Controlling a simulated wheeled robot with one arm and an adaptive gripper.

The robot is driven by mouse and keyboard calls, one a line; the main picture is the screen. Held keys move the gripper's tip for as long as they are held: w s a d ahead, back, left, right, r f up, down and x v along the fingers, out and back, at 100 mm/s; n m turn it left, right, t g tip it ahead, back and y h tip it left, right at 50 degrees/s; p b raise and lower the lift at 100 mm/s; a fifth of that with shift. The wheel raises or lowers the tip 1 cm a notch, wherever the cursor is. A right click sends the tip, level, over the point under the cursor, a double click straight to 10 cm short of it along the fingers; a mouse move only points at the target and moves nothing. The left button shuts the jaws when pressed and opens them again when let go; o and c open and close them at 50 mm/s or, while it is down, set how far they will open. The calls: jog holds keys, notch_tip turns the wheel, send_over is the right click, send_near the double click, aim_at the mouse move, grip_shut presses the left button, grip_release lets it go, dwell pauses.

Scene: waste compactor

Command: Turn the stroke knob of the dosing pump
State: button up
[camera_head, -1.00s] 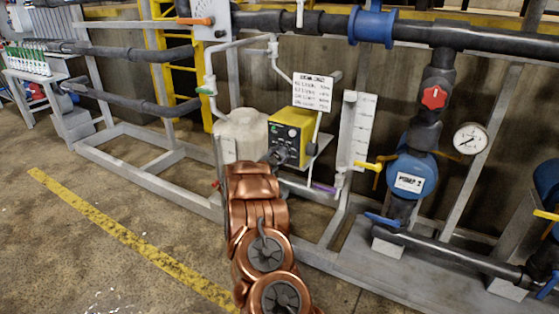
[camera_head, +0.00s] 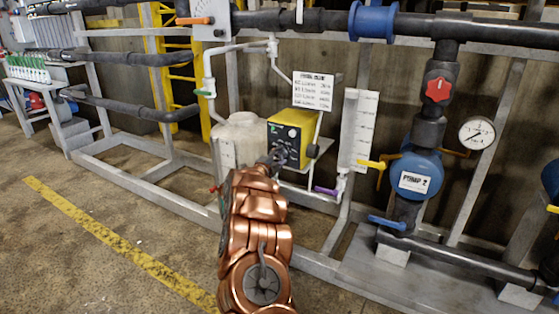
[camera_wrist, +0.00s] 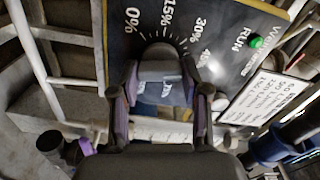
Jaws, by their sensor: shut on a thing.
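The yellow dosing pump (camera_head: 297,118) with a dark front panel stands on a bracket in the head view. In the wrist view its dark panel (camera_wrist: 120,50) carries a printed percent scale from 0% through 15% and 30%, and a green RUN lamp (camera_wrist: 256,41). The dark stroke knob (camera_wrist: 160,70) sits between the two fingers of my gripper (camera_wrist: 163,90), with the scale marks fanned around it. My gripper is shut on the knob; it also shows small and dark at the pump's front in the head view (camera_head: 275,157). The knob's pointer is not clear.
A whitish tank (camera_head: 238,140) stands left of the pump. A white label sheet (camera_head: 312,92) hangs above it, and a gauge board (camera_head: 358,130) stands to the right. Blue pump 2 (camera_head: 414,172) and pipes are further right. The floor in front is open.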

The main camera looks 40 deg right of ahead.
dwell(0.3)
jog(key=o, duration=1.1)
jog(key=shift+o, duration=0.2)
jog(key=shift+a, duration=0.1)
jog(key=v, duration=1.2)
